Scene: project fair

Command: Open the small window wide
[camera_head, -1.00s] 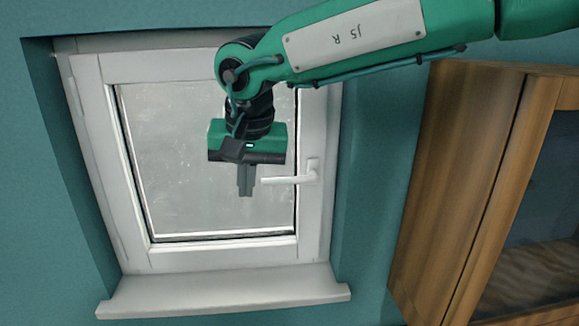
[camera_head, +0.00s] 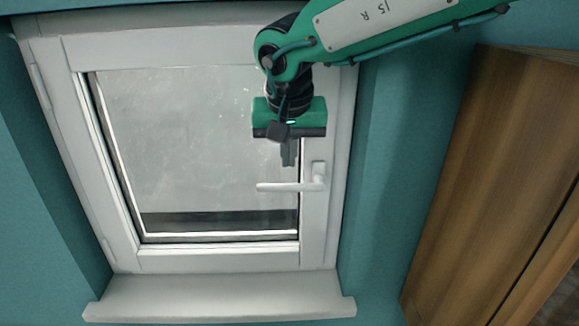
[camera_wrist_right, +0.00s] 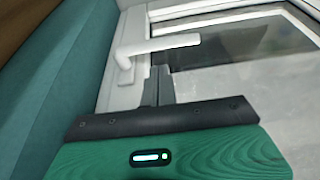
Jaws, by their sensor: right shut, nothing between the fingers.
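The small window (camera_head: 115,170) has a white frame and a frosted-looking pane, and fills the left and middle of the head view. Its sash sits in the frame with no clear gap at the edges. The white handle (camera_head: 290,187) is on the right side of the sash, its lever level and pointing left. It also shows in the wrist view (camera_wrist_right: 155,46). My right gripper (camera_head: 289,162) is shut and empty, its fingertips just above the lever in the head view. Whether they touch it I cannot tell. My left gripper is not in view.
A white sill (camera_head: 220,298) juts out below the window. A wooden cabinet (camera_head: 485,190) stands to the right, with teal wall (camera_head: 385,170) between it and the window. The window recess has a teal side wall on the left.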

